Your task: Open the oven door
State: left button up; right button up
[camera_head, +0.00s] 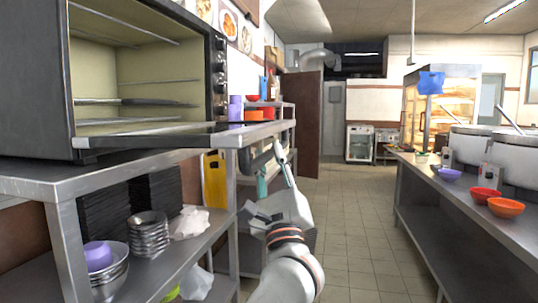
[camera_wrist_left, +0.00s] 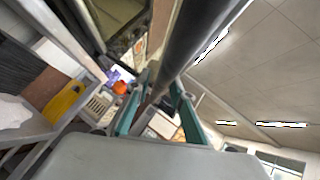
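The oven (camera_head: 45,75) stands on a metal shelf at the upper left in the head view. Its door (camera_head: 190,135) is folded down to about level, and the pale inside with its racks is in plain view. The dark handle bar runs along the door's outer edge. My left gripper (camera_head: 270,165) is at this edge, with a finger to each side of the handle. The exact contact is partly hidden. My right gripper is out of view.
Under the oven, a steel shelf (camera_head: 205,240) holds stacked bowls (camera_head: 148,235), black trays and a yellow board (camera_head: 214,180). A counter at right carries pots and coloured bowls (camera_head: 505,207). The tiled aisle (camera_head: 350,235) between is clear.

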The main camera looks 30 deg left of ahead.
pick_arm(q)
jog(key=shift+s+f, duration=0.1)
jog(key=v, duration=1.2)
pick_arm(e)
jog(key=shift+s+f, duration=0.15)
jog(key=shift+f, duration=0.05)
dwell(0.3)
